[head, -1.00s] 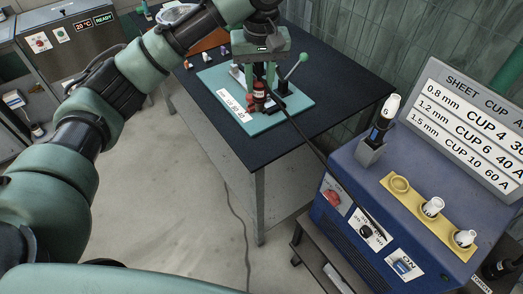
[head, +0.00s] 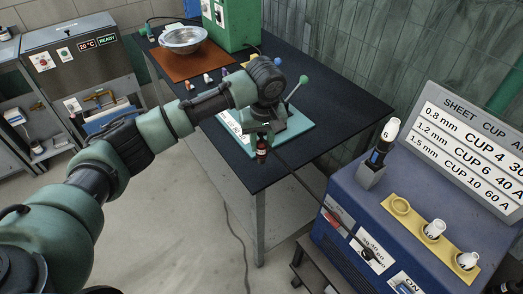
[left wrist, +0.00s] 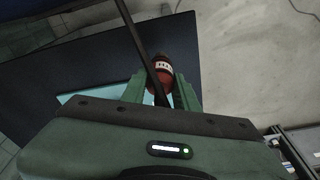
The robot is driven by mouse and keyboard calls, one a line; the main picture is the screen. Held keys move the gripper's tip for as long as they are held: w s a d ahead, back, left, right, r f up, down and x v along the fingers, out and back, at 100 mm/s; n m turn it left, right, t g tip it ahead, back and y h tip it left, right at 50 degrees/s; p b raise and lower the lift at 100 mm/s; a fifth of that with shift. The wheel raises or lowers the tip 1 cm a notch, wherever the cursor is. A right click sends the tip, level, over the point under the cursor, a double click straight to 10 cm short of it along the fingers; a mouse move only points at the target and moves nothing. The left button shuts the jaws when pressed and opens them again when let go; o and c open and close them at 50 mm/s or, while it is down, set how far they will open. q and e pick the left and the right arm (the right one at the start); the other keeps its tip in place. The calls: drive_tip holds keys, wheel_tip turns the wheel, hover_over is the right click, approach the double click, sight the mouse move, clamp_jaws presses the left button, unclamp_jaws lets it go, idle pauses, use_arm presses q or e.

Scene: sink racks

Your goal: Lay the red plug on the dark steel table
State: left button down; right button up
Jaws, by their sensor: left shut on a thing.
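The red plug (head: 261,153) hangs below my left gripper (head: 262,136) in the head view, at the front edge of the teal board as seen from here. The left wrist view shows the dark red plug (left wrist: 162,66), with a pale band, between the two green fingers of my left gripper (left wrist: 165,80), which is shut on it. A black cable runs past it. The dark steel table (head: 345,105) lies behind and below; the plug's height above it is hard to tell. My right gripper is not in view.
The teal board (head: 297,138) with a green-knobbed lever (head: 303,80) lies on the table, partly hidden by my arm. A metal bowl (head: 183,40) stands on a brown mat at the back. A blue machine (head: 400,200) is at the right. Bare tabletop lies right of the board.

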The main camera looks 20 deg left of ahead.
sight(262, 152)
use_arm(q)
drive_tip(key=shift+f, duration=2.1)
drive_tip(key=shift+f+p, duration=0.1)
drive_tip(key=shift+p, duration=0.2)
drive_tip(key=c, duration=1.1)
unclamp_jaws()
drive_tip(key=shift+r, duration=0.25)
drive_tip(key=r, duration=0.4)
drive_tip(key=s+r+b, duration=0.1)
drive_tip(key=r, duration=0.2)
drive_tip(key=d+r, duration=0.1)
drive_tip(key=r, duration=0.3)
drive_tip(key=shift+s+r+b, duration=0.3)
drive_tip(key=shift+r, duration=0.05)
drive_tip(key=shift+f, duration=0.1)
